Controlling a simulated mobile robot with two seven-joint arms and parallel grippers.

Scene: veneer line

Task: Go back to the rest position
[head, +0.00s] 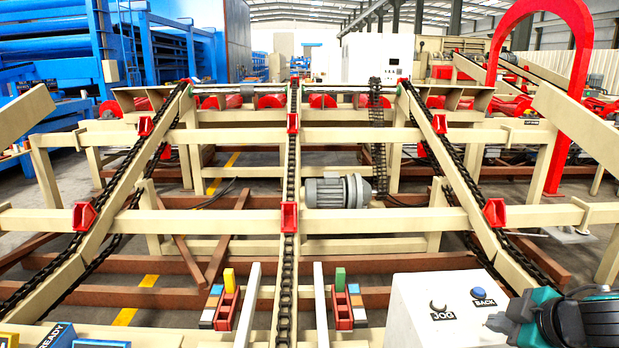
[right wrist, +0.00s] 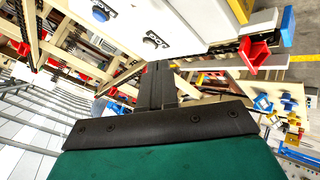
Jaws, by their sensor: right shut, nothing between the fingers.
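My right gripper (head: 492,322) is at the lower right of the head view, beside the right side of the white control box (head: 415,300). In the right wrist view its dark fingers (right wrist: 158,68) are shut with nothing between them. In the right wrist view the box's white face is at the top, beyond the fingertips. I cannot tell the exact gap between fingertips and box. My left gripper is not in view.
A beige chain conveyor frame (head: 365,220) with red stops (head: 289,217) fills the middle. A grey motor (head: 337,191) sits within it. A READY block (head: 58,336) is at the lower left. A red arch (head: 583,60) stands at the right.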

